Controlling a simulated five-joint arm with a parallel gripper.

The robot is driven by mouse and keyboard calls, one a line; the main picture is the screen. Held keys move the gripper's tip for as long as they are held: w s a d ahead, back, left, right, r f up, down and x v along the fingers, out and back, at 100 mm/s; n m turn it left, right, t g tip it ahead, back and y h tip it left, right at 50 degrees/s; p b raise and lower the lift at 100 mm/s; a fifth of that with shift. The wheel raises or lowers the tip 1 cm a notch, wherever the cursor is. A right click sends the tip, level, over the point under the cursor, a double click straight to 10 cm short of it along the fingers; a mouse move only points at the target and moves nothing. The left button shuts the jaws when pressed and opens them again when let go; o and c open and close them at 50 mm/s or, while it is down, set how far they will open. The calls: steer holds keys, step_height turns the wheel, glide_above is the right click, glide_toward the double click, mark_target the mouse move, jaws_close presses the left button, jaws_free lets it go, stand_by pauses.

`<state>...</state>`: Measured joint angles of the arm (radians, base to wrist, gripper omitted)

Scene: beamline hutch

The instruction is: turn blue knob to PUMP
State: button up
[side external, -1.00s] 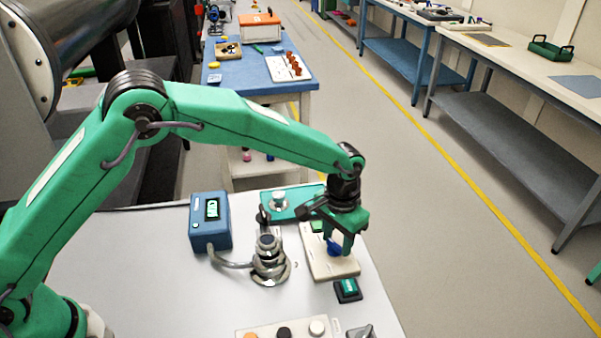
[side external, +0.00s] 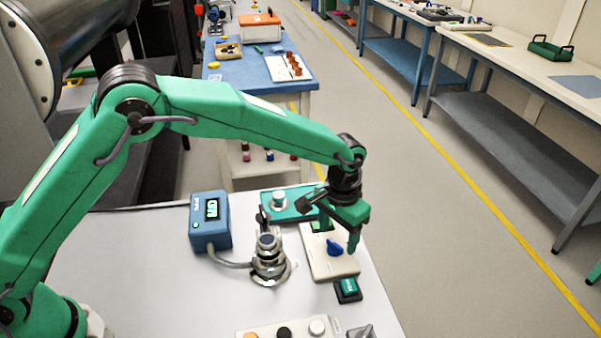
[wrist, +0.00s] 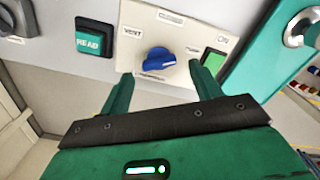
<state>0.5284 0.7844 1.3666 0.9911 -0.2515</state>
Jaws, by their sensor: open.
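The blue knob (side external: 335,247) sits on a pale panel (side external: 325,268) on the bench. In the wrist view the blue knob (wrist: 157,63) shows between VENT at left, CLOSED above and a small label at right, partly behind a finger, that I cannot read surely. Its ridge slants from lower left to upper right; I cannot tell which end points. My gripper (side external: 338,234) is open above the panel, its fingers apart from the knob. In the wrist view my gripper (wrist: 161,72) has one green finger on each side, below the knob in the picture.
A green READ button (side external: 348,289) stands by the panel's near edge. A green ON button (wrist: 214,63) is beside the knob. A metal fitting (side external: 268,262) and a blue display box (side external: 210,232) stand left. A teal plate (side external: 285,204) lies behind. The bench's left part is clear.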

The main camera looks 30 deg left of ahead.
mark_target(334, 241)
step_height(334, 241, up, 6)
stand_by(0.4)
steer(key=s+a+r+n+t, duration=0.1)
steer(key=s+a+r, duration=0.4)
steer(key=a+r, duration=0.35)
steer(key=s+a+r+n+t, duration=0.15)
steer(key=s+a+r, duration=0.25)
steer(key=a+r, duration=0.4)
steer(key=s+a+f+t, duration=0.1)
steer(key=s+a, duration=0.5)
steer(key=s, duration=0.2)
steer(key=s+a+f+t, duration=0.1)
steer(key=s+a+t, duration=0.1)
steer(key=s+a, duration=0.3)
steer(key=s, duration=0.4)
steer(key=shift+a+f+n, duration=0.15)
steer(key=shift+a+n, duration=0.2)
steer(key=shift+a, duration=0.05)
